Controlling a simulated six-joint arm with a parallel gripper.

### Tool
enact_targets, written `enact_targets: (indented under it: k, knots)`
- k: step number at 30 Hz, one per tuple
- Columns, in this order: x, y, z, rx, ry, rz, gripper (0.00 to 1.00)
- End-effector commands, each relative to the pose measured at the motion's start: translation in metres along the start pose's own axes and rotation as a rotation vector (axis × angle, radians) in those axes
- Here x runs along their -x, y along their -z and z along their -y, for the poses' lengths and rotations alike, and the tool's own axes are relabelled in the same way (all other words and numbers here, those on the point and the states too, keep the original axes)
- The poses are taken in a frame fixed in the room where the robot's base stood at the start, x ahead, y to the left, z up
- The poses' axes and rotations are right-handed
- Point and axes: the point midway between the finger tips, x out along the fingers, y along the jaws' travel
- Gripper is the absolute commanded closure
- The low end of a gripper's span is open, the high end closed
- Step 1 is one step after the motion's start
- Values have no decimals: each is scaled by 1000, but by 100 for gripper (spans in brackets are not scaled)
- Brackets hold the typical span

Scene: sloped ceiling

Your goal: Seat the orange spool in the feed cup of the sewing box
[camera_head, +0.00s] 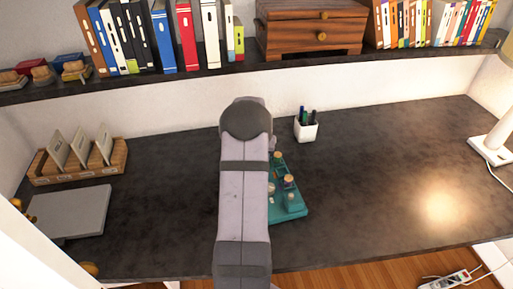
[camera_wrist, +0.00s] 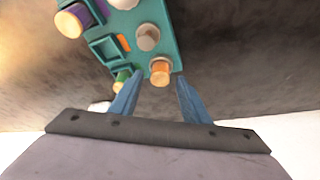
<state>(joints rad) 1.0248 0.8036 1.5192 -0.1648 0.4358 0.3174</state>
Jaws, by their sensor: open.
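The teal sewing box (camera_head: 290,212) stands on the dark desk, partly hidden behind my arm; in the wrist view it (camera_wrist: 172,22) fills the top middle. A spool with a tan top and orange side (camera_wrist: 160,73) is at the box's near edge; I take it for the orange spool. My gripper (camera_wrist: 156,88) is open, its blue fingertips either side of this spool's near end in the picture. Contact cannot be told. A square teal-rimmed recess (camera_wrist: 106,47) has an orange patch (camera_wrist: 123,42) beside it. Whether this recess is the feed cup is unclear. My arm hides the gripper in the head view.
A purple spool (camera_wrist: 72,20), a grey-topped peg or spool (camera_wrist: 148,37) and a green spool (camera_wrist: 122,79) crowd the box. A white pen cup (camera_head: 306,130) stands behind it. The desk to the right is clear up to the lamp (camera_head: 490,150).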

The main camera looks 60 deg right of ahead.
Motion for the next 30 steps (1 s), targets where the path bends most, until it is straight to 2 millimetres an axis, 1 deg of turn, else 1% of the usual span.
enact_targets:
  k: [12, 18, 24, 30]
  knots:
    - [63, 0, 0, -1, 1, -4, 57]
    - [88, 0, 0, 0, 1, -2, 57]
    - [101, -1, 0, 1, 0, 0, 57]
    - [103, -1, 0, 1, 0, 1, 57]
